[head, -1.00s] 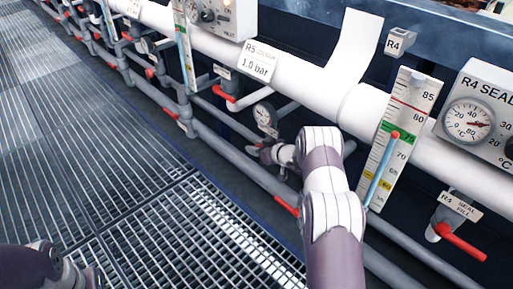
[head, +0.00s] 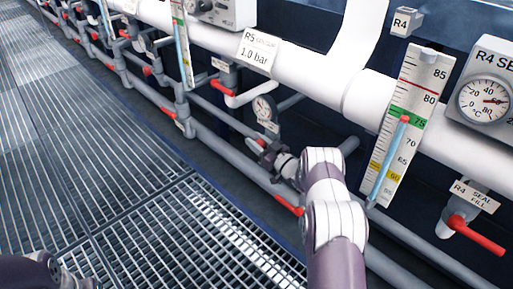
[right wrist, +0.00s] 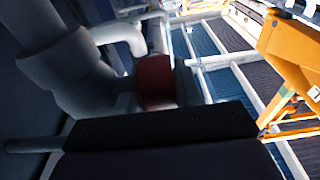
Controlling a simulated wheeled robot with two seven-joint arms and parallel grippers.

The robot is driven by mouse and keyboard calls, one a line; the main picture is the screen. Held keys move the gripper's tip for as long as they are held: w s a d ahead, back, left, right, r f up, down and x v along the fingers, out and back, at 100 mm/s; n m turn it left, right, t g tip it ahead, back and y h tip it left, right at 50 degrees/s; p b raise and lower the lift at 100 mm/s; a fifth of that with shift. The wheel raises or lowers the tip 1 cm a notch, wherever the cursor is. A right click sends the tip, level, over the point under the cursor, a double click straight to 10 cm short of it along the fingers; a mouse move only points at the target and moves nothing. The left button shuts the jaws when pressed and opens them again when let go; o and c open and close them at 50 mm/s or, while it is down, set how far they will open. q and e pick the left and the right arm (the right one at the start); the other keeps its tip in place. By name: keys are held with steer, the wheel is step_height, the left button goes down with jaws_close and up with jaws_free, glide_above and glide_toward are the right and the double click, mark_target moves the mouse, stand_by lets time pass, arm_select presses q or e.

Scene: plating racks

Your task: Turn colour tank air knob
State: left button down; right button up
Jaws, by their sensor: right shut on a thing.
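The air knob (right wrist: 155,82) is a dark red cylinder in the right wrist view, beside a grey pipe fitting and next to my right gripper's dark finger. In the head view, a small bit of the red knob (head: 261,143) shows at my right gripper (head: 268,153), below the small round pressure gauge (head: 263,108). The right gripper is shut on the knob, and its fingers hide most of it. The sign (head: 257,54) above reads R5 colour, 1.0 bar. My left gripper (head: 72,281) is partly in view at the lower left, away from the pipes; its jaws are unclear.
A red-handled valve (head: 222,87) is up left of the gauge, and another red handle (head: 289,205) is on the lower pipe near my right arm. The R4 level scale (head: 411,120) and seal fill valve (head: 474,234) are to the right. The grating floor (head: 120,190) is clear.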

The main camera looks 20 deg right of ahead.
mark_target(264, 147)
steer(key=shift+t+b, duration=0.4)
steer(key=shift+b, duration=0.05)
steer(key=o, duration=0.7)
steer(key=shift+s+d, duration=0.15)
steer(key=shift+s, duration=0.1)
steer(key=p+v, duration=0.3)
steer(key=v, duration=0.3)
steer(key=shift+d, duration=0.1)
steer(key=shift+s+d+f, duration=0.1)
steer(key=shift+s+f, duration=0.1)
steer(key=shift+s, duration=0.3)
